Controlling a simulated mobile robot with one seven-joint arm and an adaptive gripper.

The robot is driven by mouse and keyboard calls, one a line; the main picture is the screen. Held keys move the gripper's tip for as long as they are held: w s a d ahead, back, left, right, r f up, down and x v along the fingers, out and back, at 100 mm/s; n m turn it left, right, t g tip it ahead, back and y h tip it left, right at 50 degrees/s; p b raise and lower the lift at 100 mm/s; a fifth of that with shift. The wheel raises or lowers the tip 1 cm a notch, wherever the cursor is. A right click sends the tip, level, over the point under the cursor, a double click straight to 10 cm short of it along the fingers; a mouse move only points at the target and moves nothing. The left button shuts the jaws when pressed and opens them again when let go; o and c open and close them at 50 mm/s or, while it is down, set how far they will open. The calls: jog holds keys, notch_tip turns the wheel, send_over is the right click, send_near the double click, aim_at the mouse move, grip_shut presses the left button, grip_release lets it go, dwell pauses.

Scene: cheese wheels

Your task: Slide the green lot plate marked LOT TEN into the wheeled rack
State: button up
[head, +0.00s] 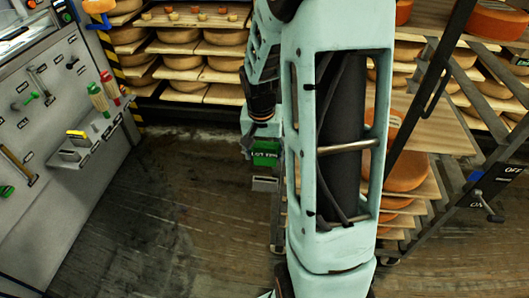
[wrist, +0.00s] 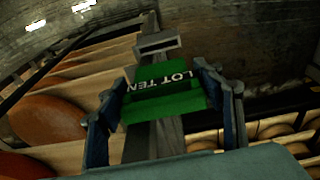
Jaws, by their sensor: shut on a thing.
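The green plate reads LOT TEN in the wrist view (wrist: 165,100), white letters running across its face. It also shows in the head view (head: 265,154), just below my gripper (head: 262,135). My gripper (wrist: 165,112) is shut on the plate, one finger at each side edge. A grey frame-like holder (wrist: 158,44) on an upright post lies just beyond the plate; in the head view the grey holder (head: 265,183) sits just below it. The wheeled rack (head: 430,130) stands at the right with orange cheese wheels on boards, partly hidden by my arm.
Shelves of cheese wheels (head: 185,62) line the back wall. A grey tool panel (head: 50,110) with a small ledge stands at the left. A black OFF/ON lever box (head: 497,180) is at the far right. The floor (head: 160,220) in the middle is clear.

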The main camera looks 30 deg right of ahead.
jog(key=shift+d, duration=0.15)
dwell(0.3)
jog(key=shift+f, duration=0.15)
jog(key=b, duration=0.5)
send_over(265, 181)
jog(key=shift+f, duration=2.8)
jog(key=shift+f+b, duration=2.45)
jog(key=shift+f, duration=0.6)
jog(key=o, duration=1.3)
jog(key=r, duration=0.4)
jog(key=s+r, duration=0.1)
jog(key=r, duration=0.3)
jog(key=a+r, duration=0.1)
jog(key=r, duration=0.3)
jog(key=shift+s, duration=0.3)
